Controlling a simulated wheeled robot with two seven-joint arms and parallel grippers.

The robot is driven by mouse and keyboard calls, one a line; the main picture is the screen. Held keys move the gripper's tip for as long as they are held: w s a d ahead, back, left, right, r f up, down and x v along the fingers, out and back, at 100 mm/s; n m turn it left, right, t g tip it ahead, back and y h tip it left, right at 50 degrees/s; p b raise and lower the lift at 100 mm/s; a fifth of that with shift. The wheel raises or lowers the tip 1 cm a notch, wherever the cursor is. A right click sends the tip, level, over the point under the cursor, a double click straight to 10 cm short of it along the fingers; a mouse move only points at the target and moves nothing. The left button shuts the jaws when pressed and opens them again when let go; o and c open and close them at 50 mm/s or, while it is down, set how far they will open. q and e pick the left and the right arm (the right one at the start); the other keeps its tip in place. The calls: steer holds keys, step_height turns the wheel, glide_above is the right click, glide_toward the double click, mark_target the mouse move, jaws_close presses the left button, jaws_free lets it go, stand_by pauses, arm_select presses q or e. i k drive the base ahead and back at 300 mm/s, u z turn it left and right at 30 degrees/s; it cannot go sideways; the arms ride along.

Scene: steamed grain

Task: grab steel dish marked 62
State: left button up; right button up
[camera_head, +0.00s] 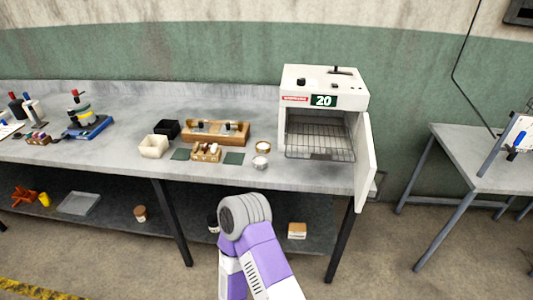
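A small round silver dish (260,162) sits near the front edge of the grey workbench, left of the white oven. A second small round dish with a gold-brown rim (263,146) stands just behind it. No number can be read on either, so I cannot tell which one is marked 62. One of my arms, purple and white with a grey rounded joint, rises from the bottom centre in front of the bench. Neither gripper shows.
The white oven (323,85) shows 20; its door (364,165) hangs open at the right, with a wire rack (318,140) inside. Left of the dishes are a wooden holder (206,152), dark green squares (234,158), a cream box (153,146) and a black box (166,129).

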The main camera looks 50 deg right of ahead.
mark_target(260, 162)
steer(key=z, duration=0.85)
steer(key=i, duration=0.8)
steer(key=z, duration=0.9)
